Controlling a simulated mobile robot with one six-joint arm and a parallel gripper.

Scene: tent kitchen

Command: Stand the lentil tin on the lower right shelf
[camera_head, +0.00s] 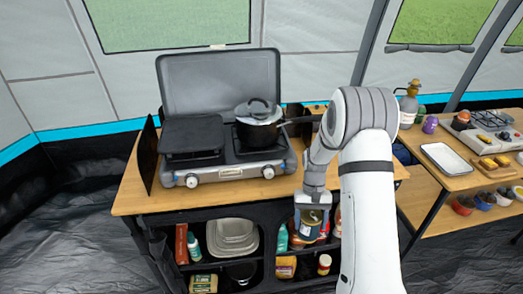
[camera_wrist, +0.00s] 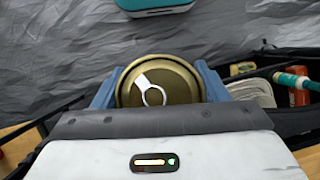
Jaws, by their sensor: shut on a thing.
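My gripper (camera_head: 312,207) hangs in front of the right half of the cabinet under the stove table. It is shut on a tin, taken to be the lentil tin (camera_head: 311,224), which looks about upright. In the wrist view the tin's gold lid with its pull ring (camera_wrist: 157,84) sits between the two blue-grey fingers. Its label is mostly hidden. The lower right shelf (camera_head: 305,279) holds a yellow and red pack (camera_head: 286,267) and a red and white jar (camera_head: 324,265), with a gap between them. My arm hides the shelf's right end.
The upper right shelf holds a teal bottle (camera_head: 282,239) and other goods partly behind the tin. Stacked pale trays (camera_head: 233,236) fill the upper middle. The stove (camera_head: 225,165) with a pot (camera_head: 258,122) stands on the table (camera_head: 140,200). Dark floor (camera_head: 80,230) lies clear at left.

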